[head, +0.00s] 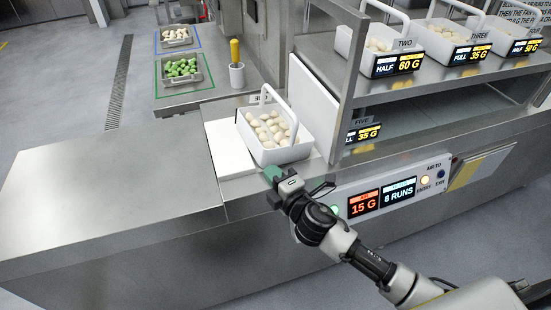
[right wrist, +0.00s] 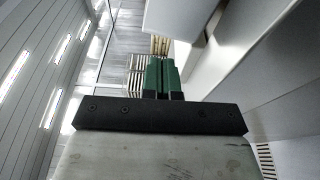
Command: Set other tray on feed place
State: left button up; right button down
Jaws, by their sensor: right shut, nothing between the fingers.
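My right gripper (head: 271,173) is shut and empty, its green fingertips just in front of the lower edge of a white handled basket (head: 285,154) of pale filled pasta. I cannot tell whether they touch. In the right wrist view the fingers (right wrist: 162,78) are pressed together. A metal tray of pale pasta (head: 176,42) lies in a blue outline on the back-left table. A metal tray of green pasta (head: 182,83) lies in a green outline nearer on that table. No label shows which spot is the feed place. My left gripper is out of view.
A white pot with a yellow-handled tool (head: 236,76) stands right of the trays. A steel shelf (head: 345,84) at right holds several labelled white baskets. The steel counter at left (head: 110,185) is bare. A lit control panel (head: 390,192) lies beside my right arm.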

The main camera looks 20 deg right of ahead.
aim_at(279, 153)
jog(key=w, duration=0.1)
jog(key=w+d, duration=0.2)
jog(key=shift+w, duration=0.4)
jog(key=shift+w+d, duration=0.45)
jog(key=shift+w, duration=0.3)
jog(key=shift+w+d, duration=0.4)
jog(key=shift+w, duration=0.35)
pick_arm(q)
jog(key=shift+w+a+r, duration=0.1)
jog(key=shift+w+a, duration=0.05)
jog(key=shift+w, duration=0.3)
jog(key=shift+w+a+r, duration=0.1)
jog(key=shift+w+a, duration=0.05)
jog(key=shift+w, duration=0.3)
pick_arm(e)
jog(key=shift+s, duration=0.1)
